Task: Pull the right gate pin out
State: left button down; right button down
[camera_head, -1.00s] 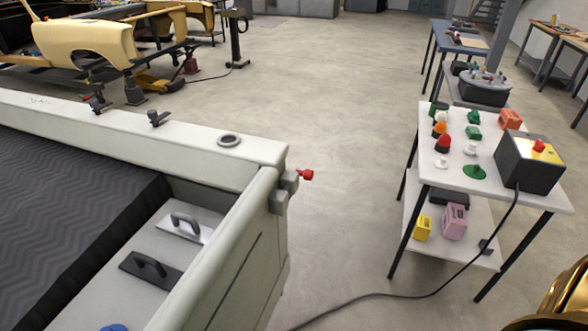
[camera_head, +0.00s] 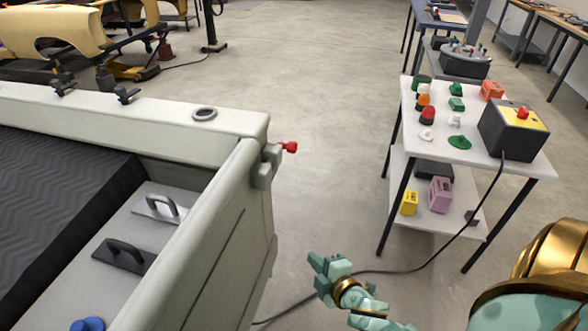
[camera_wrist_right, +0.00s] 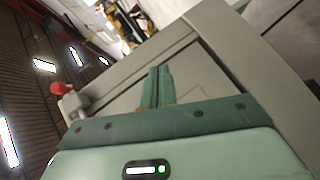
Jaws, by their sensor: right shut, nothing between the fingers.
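The right gate pin (camera_head: 289,147) has a red knob and sticks out to the right of the grey latch blocks at the corner of the pale truck bed. Its red knob also shows at the left in the right wrist view (camera_wrist_right: 60,88). My right gripper (camera_head: 318,262) is below and a little right of the pin in the head view, apart from it. Its two green fingers (camera_wrist_right: 158,84) are together and empty, with the gate panel behind them. My left gripper is not in view.
The truck bed wall (camera_head: 235,200) stands left of my right gripper. A white table (camera_head: 455,145) with coloured parts and a black box (camera_head: 512,135) with a red button stands at the right. A black cable (camera_head: 400,270) crosses the floor. Open floor lies between.

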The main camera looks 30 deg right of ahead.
notch_tip(320, 180, up, 19)
jog(key=w+n+t+b, duration=0.1)
jog(key=w+n+t, duration=0.1)
jog(key=n+t, duration=0.3)
jog(key=shift+d+f, duration=0.2)
jog(key=shift+d, duration=0.1)
jog(key=w, duration=0.6)
jog(key=w+r, duration=0.1)
jog(key=w, duration=0.2)
jog(key=shift+w+d, duration=0.15)
jog(key=shift+w, duration=0.05)
jog(key=shift+w+d+r, duration=0.15)
jog(key=shift+w+d, duration=0.6)
jog(key=shift+w, duration=0.1)
jog(key=shift+w+d+r, duration=0.15)
jog(key=shift+w+d, duration=0.55)
jog(key=shift+w, duration=0.1)
